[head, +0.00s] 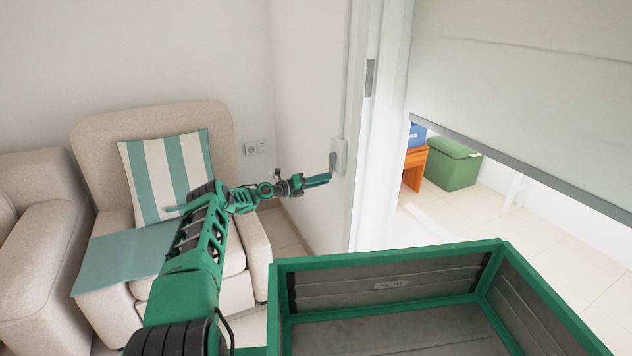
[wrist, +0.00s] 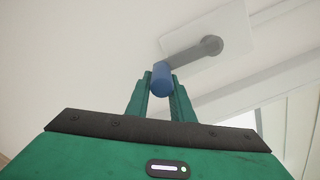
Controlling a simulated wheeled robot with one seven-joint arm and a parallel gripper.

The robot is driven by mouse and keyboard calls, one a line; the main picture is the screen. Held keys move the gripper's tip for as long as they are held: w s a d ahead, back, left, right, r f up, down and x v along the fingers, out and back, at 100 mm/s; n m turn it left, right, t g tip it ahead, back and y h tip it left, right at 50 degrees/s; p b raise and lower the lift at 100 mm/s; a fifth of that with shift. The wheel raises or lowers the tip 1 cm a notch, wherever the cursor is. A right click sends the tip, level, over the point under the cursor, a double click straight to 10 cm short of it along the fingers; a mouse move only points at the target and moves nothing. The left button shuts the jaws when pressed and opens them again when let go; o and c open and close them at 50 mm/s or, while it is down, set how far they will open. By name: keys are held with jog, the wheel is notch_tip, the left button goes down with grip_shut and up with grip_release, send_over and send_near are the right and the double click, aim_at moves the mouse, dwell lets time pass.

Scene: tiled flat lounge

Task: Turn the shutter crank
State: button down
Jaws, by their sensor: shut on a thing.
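The shutter crank is mounted on a pale plate (head: 339,156) on the white wall beside the doorway. In the wrist view its dark grey crank arm (wrist: 195,49) runs from a round hub at right down to a blue knob (wrist: 161,80) at left. The plate also shows in the wrist view (wrist: 232,22). My green gripper (head: 328,178) reaches to the crank from the left. In the wrist view its fingers (wrist: 162,92) are on either side of the blue knob and shut on it. The shutter (head: 520,80) hangs partly lowered, with open space below its bottom edge.
A beige armchair (head: 105,135) with a striped cushion stands left, near my arm. My green-rimmed tray is in front. Beyond the opening are a green box (head: 452,165) and an orange wooden piece (head: 415,167) on tiled floor.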

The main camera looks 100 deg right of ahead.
jog(key=shift+d+r+m, duration=0.55)
jog(key=shift+r+m, duration=0.1)
jog(key=shift+m, duration=0.05)
jog(key=shift+w+d+r, duration=0.1)
jog(key=shift+w, duration=0.05)
jog(key=c, duration=1.5)
grip_release()
jog(key=shift+c, duration=0.2)
jog(key=shift+f, duration=0.25)
jog(key=shift+w, duration=0.1)
jog(key=v, duration=1.1)
